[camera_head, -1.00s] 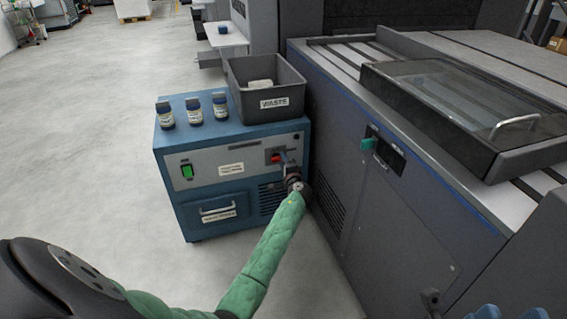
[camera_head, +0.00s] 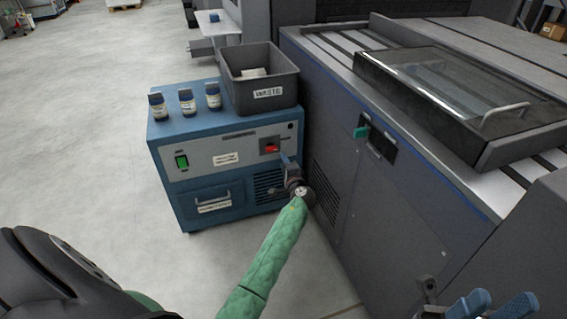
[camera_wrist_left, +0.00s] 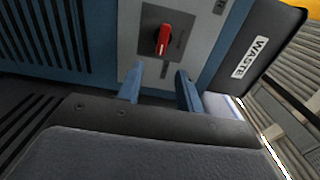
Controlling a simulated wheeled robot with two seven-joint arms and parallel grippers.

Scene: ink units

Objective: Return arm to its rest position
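My left arm, in a green sleeve, reaches to the front of the blue cabinet (camera_head: 240,178). My left gripper (camera_head: 286,158) is just in front of the panel, below and right of the red switch (camera_head: 270,148). In the left wrist view its two blue fingers (camera_wrist_left: 160,76) are apart with nothing between them. The red switch (camera_wrist_left: 163,38) stands beyond the fingertips, apart from them. My right gripper (camera_head: 496,304) is at the bottom right edge, its blue fingers apart and empty, partly cut off.
A grey waste bin (camera_head: 268,95) and several bottles stand on the cabinet. The large grey machine (camera_head: 400,200) with a teal handle (camera_head: 362,132) stands close on the right. A drawer (camera_head: 213,200) is shut below the green switch (camera_head: 181,162).

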